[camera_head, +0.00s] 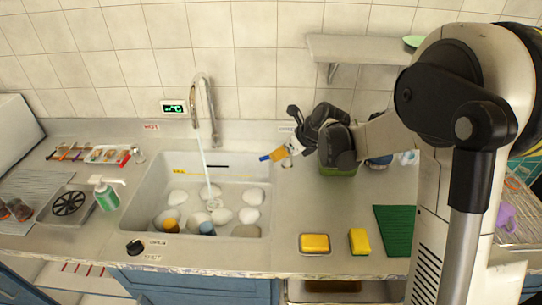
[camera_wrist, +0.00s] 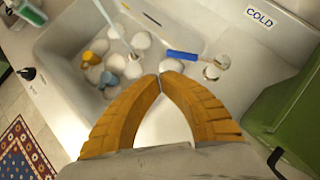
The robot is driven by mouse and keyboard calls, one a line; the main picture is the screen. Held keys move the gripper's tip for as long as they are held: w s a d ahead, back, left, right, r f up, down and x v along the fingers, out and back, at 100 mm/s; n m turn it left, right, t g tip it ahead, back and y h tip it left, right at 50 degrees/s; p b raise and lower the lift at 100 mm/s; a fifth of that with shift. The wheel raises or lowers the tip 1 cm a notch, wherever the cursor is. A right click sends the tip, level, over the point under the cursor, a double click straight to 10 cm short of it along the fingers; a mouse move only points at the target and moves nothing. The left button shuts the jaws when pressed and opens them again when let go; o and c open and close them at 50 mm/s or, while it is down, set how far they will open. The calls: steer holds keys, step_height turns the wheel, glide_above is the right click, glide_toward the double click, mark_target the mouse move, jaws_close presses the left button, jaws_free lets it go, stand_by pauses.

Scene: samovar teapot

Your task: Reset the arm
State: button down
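My gripper (camera_head: 276,154) hangs over the right edge of the sink, at the end of my arm reaching in from the right. In the wrist view its two orange fingers (camera_wrist: 160,76) meet at their tips, with nothing visible between them. A small blue object (camera_wrist: 185,56) appears just beyond the fingertips; whether it touches them is unclear. It also shows at the fingertips in the head view (camera_head: 264,157). The sink (camera_head: 152,182) below holds several white dishes, an orange cup (camera_head: 171,225) and a blue cup (camera_head: 207,228).
Water runs from the tall faucet (camera_head: 212,105). A green soap bottle (camera_head: 106,195) stands left of the sink. Sponges (camera_head: 314,243) and a green mat (camera_head: 396,230) lie at the right. A wall shelf (camera_head: 360,48) is above my arm. The front counter is mostly clear.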

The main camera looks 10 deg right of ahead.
steer(key=shift+w, duration=0.1)
stand_by(0.3)
steer(key=s+d+r+n+h, duration=0.1)
steer(key=s+d+r+n, duration=0.1)
steer(key=s+r+n, duration=0.45)
steer(key=s+d+r+n+h, duration=0.2)
steer(key=s+r+n, duration=0.1)
steer(key=s+n, duration=0.6)
steer(key=s+d+n+t+h, duration=0.1)
steer(key=s+d+n, duration=0.3)
steer(key=s+n, duration=0.8)
steer(key=s+h, duration=0.1)
steer(key=s, duration=0.2)
steer(key=shift+s+f+b, duration=0.25)
steer(key=shift+f+b, duration=0.1)
steer(key=shift+b, duration=0.05)
